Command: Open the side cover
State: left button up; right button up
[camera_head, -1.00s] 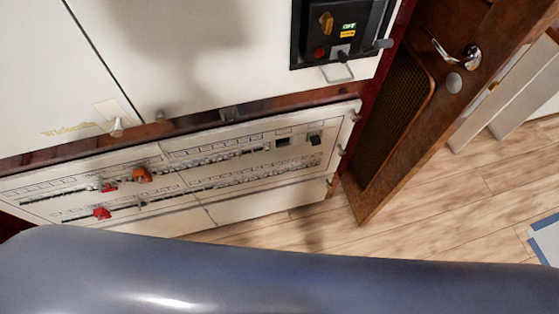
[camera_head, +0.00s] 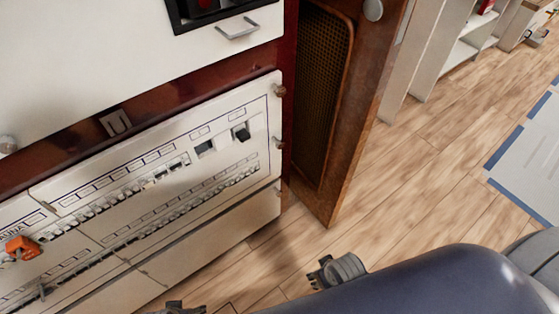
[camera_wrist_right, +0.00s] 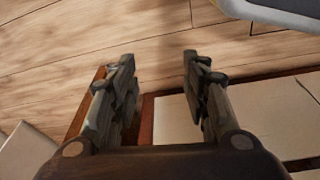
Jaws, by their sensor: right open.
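A brown wooden panel with a mesh inset (camera_head: 365,90) stands at the right end of the white cabinet in the head view, angled out from it. I take it for the side cover, but cannot be sure. A round metal knob (camera_head: 373,10) shows near its top. My right gripper (camera_head: 256,290) is low in front of the cabinet, below the panel's bottom corner and apart from it. In the wrist view the right gripper (camera_wrist_right: 158,60) is open with nothing between its fingers, above the wood floor. My left gripper is not in view.
The cabinet's lower breaker panel (camera_head: 150,248) has rows of switches and an orange part (camera_head: 22,247). A drawer-like handle (camera_head: 237,29) sticks out above. The wood floor (camera_head: 430,190) right of the panel is clear up to a blue-edged mat (camera_head: 535,165). White shelves (camera_head: 440,50) stand behind.

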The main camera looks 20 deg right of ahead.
jog(key=w+r+t+b, duration=0.2)
jog(key=w+r+b, duration=0.25)
jog(key=b, duration=0.35)
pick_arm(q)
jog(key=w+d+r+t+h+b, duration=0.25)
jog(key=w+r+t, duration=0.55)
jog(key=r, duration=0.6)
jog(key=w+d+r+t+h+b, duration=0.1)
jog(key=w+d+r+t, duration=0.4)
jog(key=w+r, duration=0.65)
pick_arm(e)
jog(key=n+t+y, duration=0.4)
jog(key=t+y, duration=0.2)
jog(key=t, duration=0.6)
send_near(281, 147)
jog(key=w, duration=0.1)
jog(key=b+x, duration=0.2)
jog(key=x, duration=0.7)
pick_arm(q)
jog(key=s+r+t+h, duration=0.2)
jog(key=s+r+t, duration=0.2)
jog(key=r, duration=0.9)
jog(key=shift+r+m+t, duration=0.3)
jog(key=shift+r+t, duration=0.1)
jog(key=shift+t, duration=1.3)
pick_arm(e)
jog(key=shift+w+a, duration=0.2)
jog(key=shift+w, duration=0.2)
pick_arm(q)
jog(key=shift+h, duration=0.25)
